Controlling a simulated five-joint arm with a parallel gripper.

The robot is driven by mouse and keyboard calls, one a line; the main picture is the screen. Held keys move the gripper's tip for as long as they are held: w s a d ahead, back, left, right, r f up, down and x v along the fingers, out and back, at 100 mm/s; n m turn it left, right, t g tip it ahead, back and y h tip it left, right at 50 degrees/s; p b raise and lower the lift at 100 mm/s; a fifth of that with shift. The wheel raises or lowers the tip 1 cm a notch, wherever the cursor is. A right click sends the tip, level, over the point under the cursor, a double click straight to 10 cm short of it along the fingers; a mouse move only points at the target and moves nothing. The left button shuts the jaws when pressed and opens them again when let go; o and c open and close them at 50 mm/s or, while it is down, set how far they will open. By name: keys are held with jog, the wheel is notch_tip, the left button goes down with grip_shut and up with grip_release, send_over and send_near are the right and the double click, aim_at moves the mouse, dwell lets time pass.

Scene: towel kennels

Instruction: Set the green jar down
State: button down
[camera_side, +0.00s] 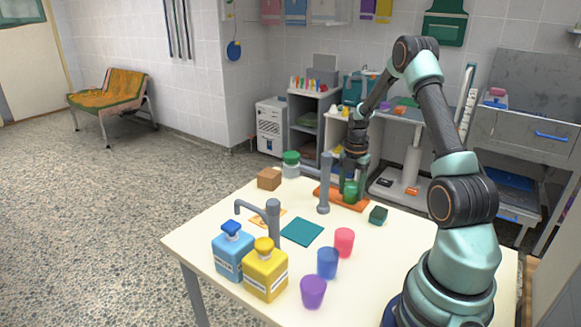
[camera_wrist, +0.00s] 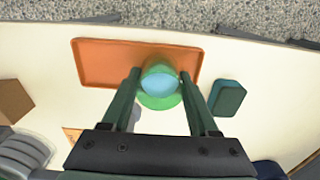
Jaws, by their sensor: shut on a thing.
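My gripper (camera_side: 352,182) is shut on the green jar (camera_side: 350,190), one finger on each side of it. In the wrist view the jar (camera_wrist: 160,98) shows between the fingers of my gripper (camera_wrist: 160,82), with a pale blue round area at its middle. The jar is upright at the orange tray (camera_side: 336,198) and overlaps the tray's near edge in the wrist view (camera_wrist: 98,62). I cannot tell whether its base touches anything.
A green-lidded jar (camera_side: 291,165) and brown box (camera_side: 269,179) are left. Cups, a teal cloth (camera_side: 302,232), bottles and a tap (camera_side: 272,222) occupy the front.

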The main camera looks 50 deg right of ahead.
jog(key=shift+c, duration=0.8)
grip_release()
notch_tip(320, 180, up, 12)
jog(key=w+a+r+m+t+h, duration=0.15)
jog(key=a+r+m, duration=0.25)
jog(key=a, duration=0.4)
jog(key=w+a+r+m+t+y, duration=0.1)
jog(key=w+a+r+m, duration=0.15)
jog(key=a+r, duration=0.35)
jog(key=s+a+m+t, duration=0.1)
jog(key=s+a+m, duration=0.1)
jog(key=a, duration=0.4)
jog(key=s+a+m+t, duration=0.1)
jog(key=s+a+m, duration=0.2)
jog(key=a+m, duration=0.2)
jog(key=s+a+r+m+t, duration=0.1)
jog(key=a+m, duration=0.3)
jog(key=a, duration=0.4)
jog(key=shift+s, duration=0.75)
jog(key=shift+r+m, duration=0.1)
jog(key=shift+m, duration=0.15)
